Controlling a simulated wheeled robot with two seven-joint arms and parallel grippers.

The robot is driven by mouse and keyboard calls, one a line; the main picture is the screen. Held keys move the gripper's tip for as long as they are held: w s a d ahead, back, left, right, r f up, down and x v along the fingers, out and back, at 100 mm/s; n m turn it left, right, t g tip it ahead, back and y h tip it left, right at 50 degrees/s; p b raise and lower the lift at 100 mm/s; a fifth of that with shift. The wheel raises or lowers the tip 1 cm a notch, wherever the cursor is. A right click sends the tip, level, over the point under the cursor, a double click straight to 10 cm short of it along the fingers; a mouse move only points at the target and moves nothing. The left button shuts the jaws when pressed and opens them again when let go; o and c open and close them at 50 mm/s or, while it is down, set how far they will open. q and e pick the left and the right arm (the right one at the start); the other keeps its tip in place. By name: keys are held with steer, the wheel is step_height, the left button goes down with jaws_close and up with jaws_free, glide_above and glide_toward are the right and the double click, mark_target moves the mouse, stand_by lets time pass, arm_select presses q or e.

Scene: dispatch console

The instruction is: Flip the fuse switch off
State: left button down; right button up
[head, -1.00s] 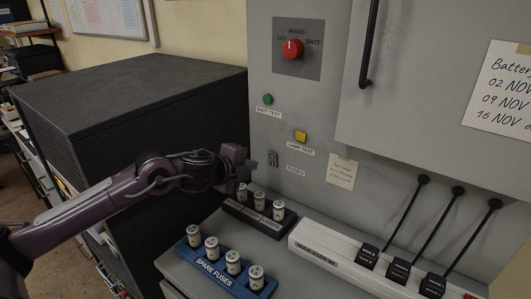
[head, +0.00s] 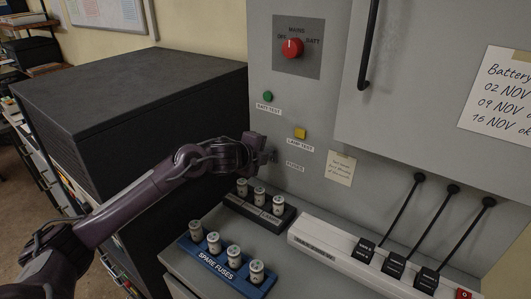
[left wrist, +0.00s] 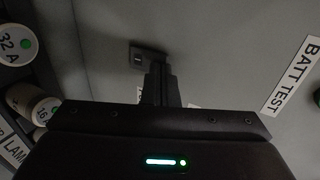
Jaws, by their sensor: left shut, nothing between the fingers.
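The fuse switch (head: 273,157) is a small grey plate on the cabinet front, just above the FUSES label (head: 295,168). My left gripper partly covers it in the head view. In the left wrist view the switch plate (left wrist: 138,57) shows just beyond the fingertips, with a small light mark on it. My left gripper (head: 264,154) is shut and empty, its dark fingers (left wrist: 158,70) pointing at the plate and overlapping its right part. I cannot tell whether they touch it, nor which way the lever sits. My right gripper is not in view.
Below are a black fuse holder (head: 232,202) and a blue spare fuses rack (head: 212,266), both with white fuses. A yellow lamp test button (head: 300,133), a green batt test button (head: 267,96) and a red mains knob (head: 292,48) are above. A white power strip (head: 330,255) lies right.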

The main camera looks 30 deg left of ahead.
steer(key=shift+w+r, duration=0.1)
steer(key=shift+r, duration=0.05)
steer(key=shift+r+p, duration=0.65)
steer(key=shift+p, duration=0.1)
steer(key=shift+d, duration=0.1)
